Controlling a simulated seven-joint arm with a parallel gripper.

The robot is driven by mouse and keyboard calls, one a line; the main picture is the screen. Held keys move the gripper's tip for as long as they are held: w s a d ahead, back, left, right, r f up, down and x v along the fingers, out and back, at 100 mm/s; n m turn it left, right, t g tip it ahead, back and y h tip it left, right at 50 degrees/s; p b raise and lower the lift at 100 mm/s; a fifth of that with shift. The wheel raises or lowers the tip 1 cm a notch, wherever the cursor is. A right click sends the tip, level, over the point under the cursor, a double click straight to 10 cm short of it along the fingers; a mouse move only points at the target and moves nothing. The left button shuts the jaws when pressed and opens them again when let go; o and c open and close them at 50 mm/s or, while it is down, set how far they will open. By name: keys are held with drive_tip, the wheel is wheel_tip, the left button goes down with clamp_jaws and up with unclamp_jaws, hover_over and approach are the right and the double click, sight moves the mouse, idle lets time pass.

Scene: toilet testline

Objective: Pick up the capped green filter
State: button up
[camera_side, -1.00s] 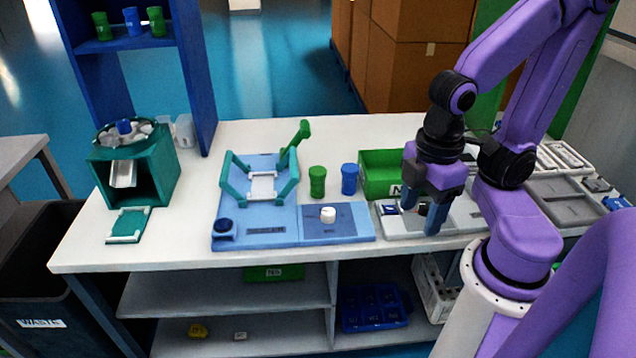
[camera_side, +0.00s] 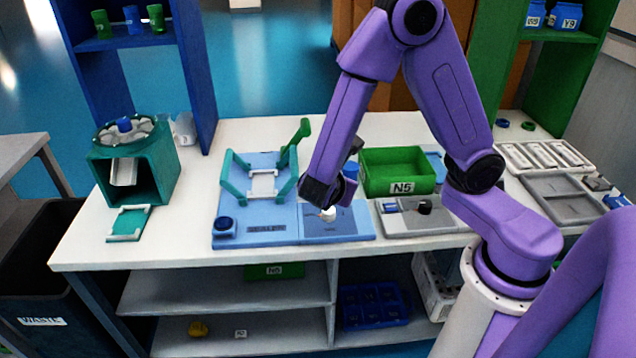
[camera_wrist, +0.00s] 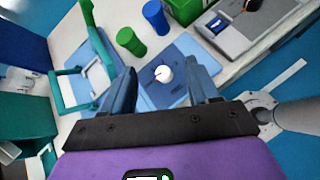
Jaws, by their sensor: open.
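A green ribbed cylinder (camera_wrist: 130,41), which may be the capped green filter, stands upright in the wrist view, beyond my left finger. I cannot tell its cap clearly. A blue cylinder (camera_wrist: 155,17) stands beside it and also shows in the side view (camera_side: 351,172); there my arm hides the green one. My gripper (camera_wrist: 163,82) is open and empty, with its blue fingers apart over a blue plate (camera_wrist: 185,62) that has a white knob (camera_wrist: 163,73). In the side view my gripper (camera_side: 322,196) hangs just above that knob.
A blue sealer (camera_side: 262,229) with teal arms and a raised green lever (camera_side: 301,131) stands left. A green N5 bin (camera_side: 398,172) and a grey device (camera_side: 428,221) stand right. A shelf (camera_side: 120,40) at back left holds two green cylinders and one blue.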

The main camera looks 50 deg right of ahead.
drive_tip(key=w+a+f+n+t+h, duration=0.1)
drive_tip(key=w+f+n+t, duration=0.25)
drive_tip(key=w+n, duration=0.2)
drive_tip(key=shift+m+g, duration=0.25)
drive_tip(key=x, duration=1.8)
drive_tip(key=shift+a+f, duration=0.15)
drive_tip(key=c, duration=1)
